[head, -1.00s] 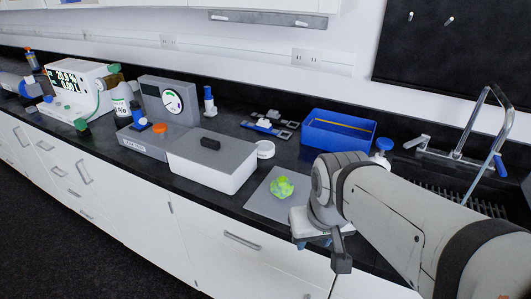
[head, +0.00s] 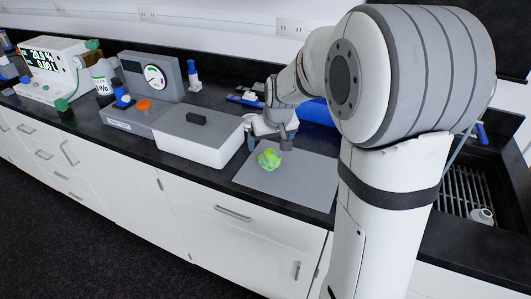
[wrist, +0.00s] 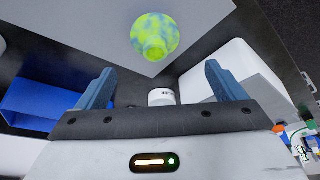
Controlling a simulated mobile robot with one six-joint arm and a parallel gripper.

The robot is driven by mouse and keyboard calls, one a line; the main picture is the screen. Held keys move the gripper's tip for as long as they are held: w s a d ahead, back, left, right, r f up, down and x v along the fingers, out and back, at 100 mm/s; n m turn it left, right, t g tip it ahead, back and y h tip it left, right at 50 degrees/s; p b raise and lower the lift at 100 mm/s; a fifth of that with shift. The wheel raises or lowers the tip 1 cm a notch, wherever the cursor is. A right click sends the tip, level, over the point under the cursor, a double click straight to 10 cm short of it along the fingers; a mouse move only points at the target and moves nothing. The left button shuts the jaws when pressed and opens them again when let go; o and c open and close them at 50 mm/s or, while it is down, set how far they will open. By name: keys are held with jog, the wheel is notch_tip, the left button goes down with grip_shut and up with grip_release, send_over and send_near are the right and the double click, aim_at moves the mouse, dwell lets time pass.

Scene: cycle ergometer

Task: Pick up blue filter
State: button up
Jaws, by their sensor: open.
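I cannot tell for sure which thing is the blue filter. A blue upright piece (head: 122,97) stands on the grey case at left. A white piece with a blue top (head: 193,76) stands behind the white box. Flat blue parts (head: 245,99) lie behind my gripper, partly covered by it. My gripper (head: 268,139) is open, with nothing between its fingers, near the far edge of the grey mat behind the yellow-green lump. In the wrist view, a small white jar (wrist: 162,97) appears between its blue fingers, farther off.
The yellow-green lump (head: 269,160) sits on the grey mat (head: 300,182). The white box (head: 205,152) stands just left of my gripper. The blue bin (head: 317,111) is mostly hidden behind my arm. A sink (head: 465,195) is at right.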

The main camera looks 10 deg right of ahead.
aim_at(270, 152)
jog(key=x, duration=0.5)
jog(key=p+x, duration=0.1)
jog(key=x, duration=0.1)
jog(key=shift+d+f, duration=0.25)
jog(key=shift+f, duration=0.15)
jog(key=c, duration=1.1)
